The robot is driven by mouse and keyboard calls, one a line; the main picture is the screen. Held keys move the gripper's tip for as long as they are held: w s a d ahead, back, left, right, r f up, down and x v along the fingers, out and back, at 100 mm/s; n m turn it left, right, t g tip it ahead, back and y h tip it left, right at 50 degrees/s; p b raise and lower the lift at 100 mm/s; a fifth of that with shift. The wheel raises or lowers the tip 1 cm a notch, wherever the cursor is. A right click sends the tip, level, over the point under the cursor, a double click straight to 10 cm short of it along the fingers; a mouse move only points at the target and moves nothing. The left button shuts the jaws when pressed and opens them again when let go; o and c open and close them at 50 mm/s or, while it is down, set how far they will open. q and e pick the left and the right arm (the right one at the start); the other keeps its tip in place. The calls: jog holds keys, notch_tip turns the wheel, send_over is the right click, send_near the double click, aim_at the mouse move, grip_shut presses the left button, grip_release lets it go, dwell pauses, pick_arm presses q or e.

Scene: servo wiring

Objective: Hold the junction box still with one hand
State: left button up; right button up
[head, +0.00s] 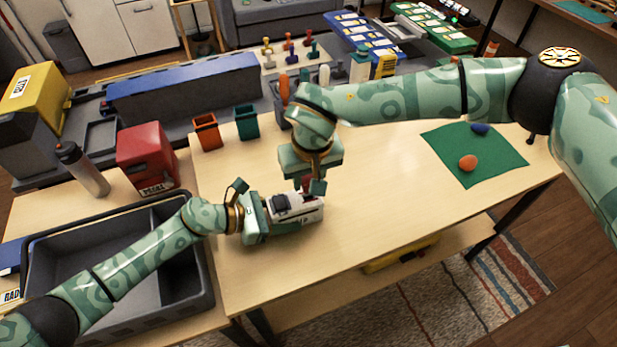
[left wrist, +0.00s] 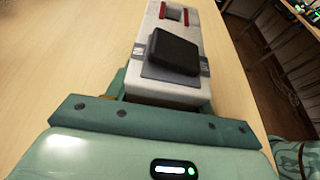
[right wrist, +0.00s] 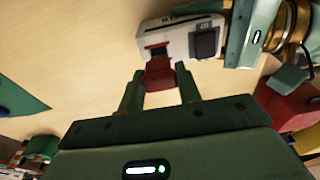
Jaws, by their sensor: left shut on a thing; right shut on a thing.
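The junction box (head: 310,213) is a small pale grey-white box with a black raised part, lying on the wooden table. It also shows in the left wrist view (left wrist: 160,92) and the right wrist view (right wrist: 178,40). My left gripper (head: 268,212) is shut on the box's near-left end, where the black part is. My right gripper (head: 312,186) points down over the box's other end. In the right wrist view its fingers are shut on a red block (right wrist: 160,78), which meets the box's red-edged slot. I cannot tell how deep the block sits.
A green mat (head: 490,165) with an orange ball (head: 467,162) and a dark blue piece lies at the right. Orange (head: 206,133) and teal (head: 246,122) bins stand at the back edge. A grey tray (head: 205,275) is at the left. The table's front is clear.

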jog(key=shift+r, duration=0.15)
jog(key=shift+r, duration=1.85)
pick_arm(q)
jog(key=o, duration=1.2)
